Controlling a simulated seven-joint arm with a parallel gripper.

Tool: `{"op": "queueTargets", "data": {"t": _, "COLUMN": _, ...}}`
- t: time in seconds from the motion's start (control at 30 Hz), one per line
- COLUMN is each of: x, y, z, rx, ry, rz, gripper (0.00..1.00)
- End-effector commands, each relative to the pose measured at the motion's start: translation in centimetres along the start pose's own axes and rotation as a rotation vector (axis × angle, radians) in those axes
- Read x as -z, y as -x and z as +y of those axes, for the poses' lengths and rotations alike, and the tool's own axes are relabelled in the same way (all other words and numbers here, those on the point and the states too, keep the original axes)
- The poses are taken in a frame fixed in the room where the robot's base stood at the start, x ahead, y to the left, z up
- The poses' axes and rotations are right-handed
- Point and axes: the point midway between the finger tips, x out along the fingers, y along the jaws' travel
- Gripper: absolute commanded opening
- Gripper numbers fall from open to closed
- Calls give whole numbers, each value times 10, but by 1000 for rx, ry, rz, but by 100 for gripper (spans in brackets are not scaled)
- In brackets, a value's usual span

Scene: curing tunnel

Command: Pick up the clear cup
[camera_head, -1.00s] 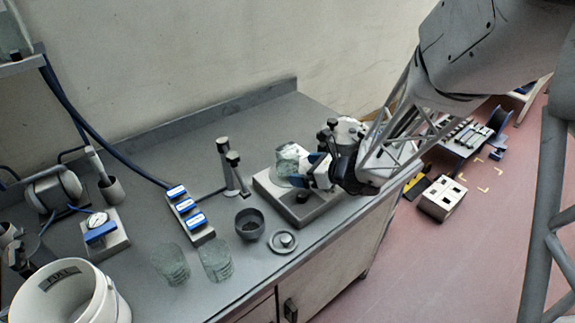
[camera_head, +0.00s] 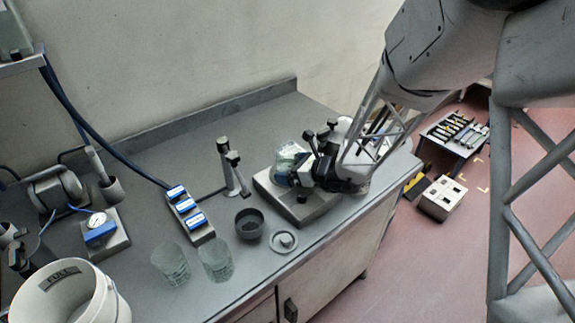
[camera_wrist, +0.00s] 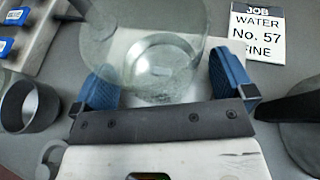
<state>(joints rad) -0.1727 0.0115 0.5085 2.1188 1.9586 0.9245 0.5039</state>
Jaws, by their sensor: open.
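A clear cup (camera_head: 289,154) stands on the flat grey base of a stand near the bench's front right. In the wrist view the clear cup (camera_wrist: 163,58) is between the two blue fingers, with its far wall and round bottom showing through. My gripper (camera_head: 297,174) is at the cup, coming from the right. In the wrist view my gripper (camera_wrist: 165,82) is open, with a finger on either side of the cup; I cannot tell whether either touches it. The gripper hides part of the cup in the head view.
Two more clear ribbed cups, one (camera_head: 170,264) beside the other (camera_head: 216,259), stand at the bench front. A dark bowl (camera_head: 249,224) and a round lid-like disc (camera_head: 283,241) lie near the stand. A card (camera_wrist: 258,32) reads "WATER No. 57 FINE". The back right bench is clear.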

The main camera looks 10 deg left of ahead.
Motion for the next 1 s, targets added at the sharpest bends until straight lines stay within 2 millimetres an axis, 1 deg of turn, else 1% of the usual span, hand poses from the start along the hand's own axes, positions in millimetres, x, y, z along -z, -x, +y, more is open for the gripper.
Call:
{"op": "queueTargets", "data": {"t": 0.5, "x": 0, "y": 0, "z": 0, "rx": 0, "ry": 0, "rz": 0, "gripper": 100}}
{"op": "queueTargets", "data": {"t": 0.53, "x": 0, "y": 0, "z": 0, "rx": 0, "ry": 0, "rz": 0, "gripper": 98}}
{"op": "queueTargets", "data": {"t": 0.87, "x": 0, "y": 0, "z": 0, "rx": 0, "ry": 0, "rz": 0, "gripper": 48}}
{"op": "queueTargets", "data": {"t": 0.9, "x": 0, "y": 0, "z": 0, "rx": 0, "ry": 0, "rz": 0, "gripper": 44}}
{"op": "queueTargets", "data": {"t": 1.0, "x": 0, "y": 0, "z": 0, "rx": 0, "ry": 0, "rz": 0, "gripper": 44}}
